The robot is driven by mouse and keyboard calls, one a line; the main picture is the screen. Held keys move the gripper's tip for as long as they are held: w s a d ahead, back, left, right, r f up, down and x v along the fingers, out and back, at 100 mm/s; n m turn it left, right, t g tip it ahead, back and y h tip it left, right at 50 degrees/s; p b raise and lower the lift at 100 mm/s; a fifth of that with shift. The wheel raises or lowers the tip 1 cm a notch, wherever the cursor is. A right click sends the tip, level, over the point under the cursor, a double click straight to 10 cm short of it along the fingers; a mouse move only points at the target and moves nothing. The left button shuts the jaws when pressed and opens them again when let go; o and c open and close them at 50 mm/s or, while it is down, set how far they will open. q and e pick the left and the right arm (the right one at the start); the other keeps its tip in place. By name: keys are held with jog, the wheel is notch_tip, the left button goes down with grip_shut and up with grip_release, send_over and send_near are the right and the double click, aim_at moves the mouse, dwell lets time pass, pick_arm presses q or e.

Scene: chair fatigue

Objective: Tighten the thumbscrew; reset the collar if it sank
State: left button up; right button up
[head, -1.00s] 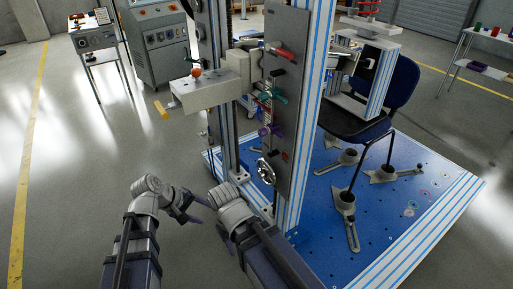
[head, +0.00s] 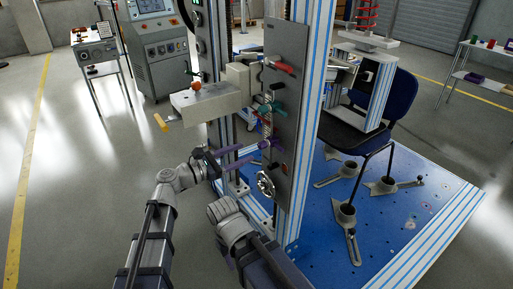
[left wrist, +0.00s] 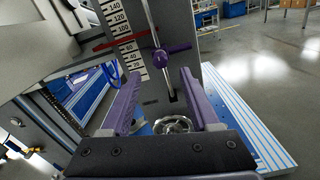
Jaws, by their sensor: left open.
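A purple knob (head: 270,144) sits low on the grey upright panel (head: 291,100); in the left wrist view the purple knob (left wrist: 170,52) has a side handle and sits on a shiny rod. Beside the rod, a red pointer (left wrist: 118,42) crosses a white scale (left wrist: 133,56) just below its 100 mark. I cannot pick out the collar for certain. My left gripper (head: 248,152) is open, its purple fingers reaching toward the knob; in the left wrist view the knob shows just beyond the fingertips, with nothing between them. My right gripper's fingers are hidden behind its wrist.
A handwheel (head: 265,184) is low on the panel, below the knob. Red (head: 281,66) and green (head: 272,107) handles sit higher. A grey block with a red ball (head: 197,86) juts out left. The blue base (head: 390,215) carries a chair and clamps. Floor at left is clear.

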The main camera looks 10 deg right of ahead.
aim_at(259, 146)
pick_arm(q)
jog(key=shift+x, duration=3.15)
jog(key=shift+c, duration=0.4)
grip_shut()
